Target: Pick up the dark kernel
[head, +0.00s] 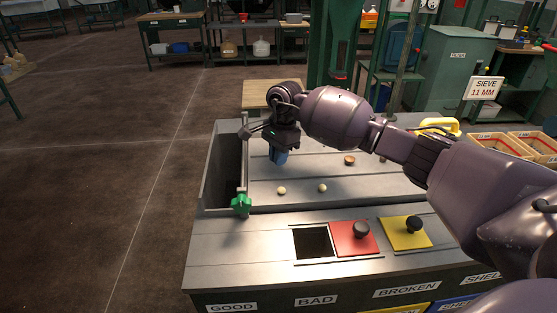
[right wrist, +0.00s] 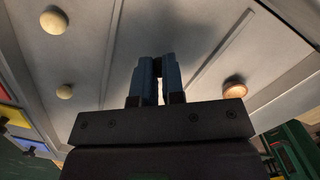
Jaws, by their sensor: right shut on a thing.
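My right gripper (head: 278,157) is above the grey sorting table, left of the middle, with its blue fingers pointing down. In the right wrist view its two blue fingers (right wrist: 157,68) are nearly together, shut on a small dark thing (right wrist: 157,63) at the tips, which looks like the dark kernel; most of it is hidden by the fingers. A brown kernel (head: 349,160) lies on the table to the right of the gripper; it also shows in the right wrist view (right wrist: 234,88). Two pale kernels (head: 281,190) (head: 322,187) lie nearer the front. My left gripper is not in view.
A green knob (head: 241,204) stands at the left by a deep trough (head: 222,165). Labels line the front edge.

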